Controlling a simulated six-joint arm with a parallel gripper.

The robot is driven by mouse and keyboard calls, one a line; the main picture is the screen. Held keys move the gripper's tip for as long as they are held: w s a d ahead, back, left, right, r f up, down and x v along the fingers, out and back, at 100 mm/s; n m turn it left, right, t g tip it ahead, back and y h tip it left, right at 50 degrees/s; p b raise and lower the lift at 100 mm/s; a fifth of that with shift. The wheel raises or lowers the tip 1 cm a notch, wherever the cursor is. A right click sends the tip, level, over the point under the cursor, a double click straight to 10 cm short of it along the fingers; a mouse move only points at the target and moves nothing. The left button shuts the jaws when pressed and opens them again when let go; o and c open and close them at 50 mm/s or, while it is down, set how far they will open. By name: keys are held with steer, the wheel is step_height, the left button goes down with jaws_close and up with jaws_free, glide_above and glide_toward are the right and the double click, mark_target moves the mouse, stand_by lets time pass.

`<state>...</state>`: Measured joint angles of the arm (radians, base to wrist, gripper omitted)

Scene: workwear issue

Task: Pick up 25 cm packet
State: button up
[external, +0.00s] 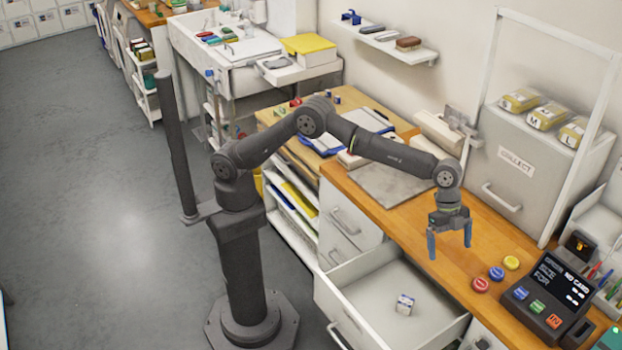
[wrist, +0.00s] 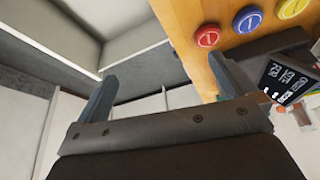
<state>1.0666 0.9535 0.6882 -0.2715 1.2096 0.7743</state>
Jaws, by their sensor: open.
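A small white packet with blue markings (external: 405,304) lies in the open drawer (external: 372,262); its print is too small to read, so I cannot tell whether it is the 25 cm one. Three yellowish packets (external: 547,116) with size letters stand on the grey cabinet at the right. My gripper (external: 450,247) is open and empty, pointing down above the wooden counter near its front edge, up and to the right of the drawer packet. In the wrist view, my gripper's two fingers (wrist: 160,78) are spread with nothing between them; no packet shows there.
Red, blue and yellow discs (external: 496,273) lie on the counter (external: 400,215) right of my gripper, beside a dark card terminal (external: 549,294). A grey mat (external: 393,185) lies to the left. The cabinet (external: 530,170) stands behind. The drawer floor around the white packet is clear.

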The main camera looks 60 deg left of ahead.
steer(key=shift+c, duration=0.2)
steer(key=c, duration=1)
steer(key=shift+o, duration=0.2)
steer(key=shift+w, duration=0.15)
steer(key=w+a+f, duration=0.1)
steer(key=w+a, duration=0.6)
steer(key=w, duration=0.1)
steer(key=w+a+n, duration=0.1)
steer(key=w+a, duration=0.7)
steer(key=w, duration=0.1)
steer(key=w+a+f+n+t+y, duration=0.1)
steer(key=w+a, duration=0.7)
steer(key=w, duration=0.1)
steer(key=shift+w+a+f, duration=0.1)
steer(key=shift+a+f, duration=0.15)
steer(key=shift+f, duration=0.45)
steer(key=shift+x, duration=3.3)
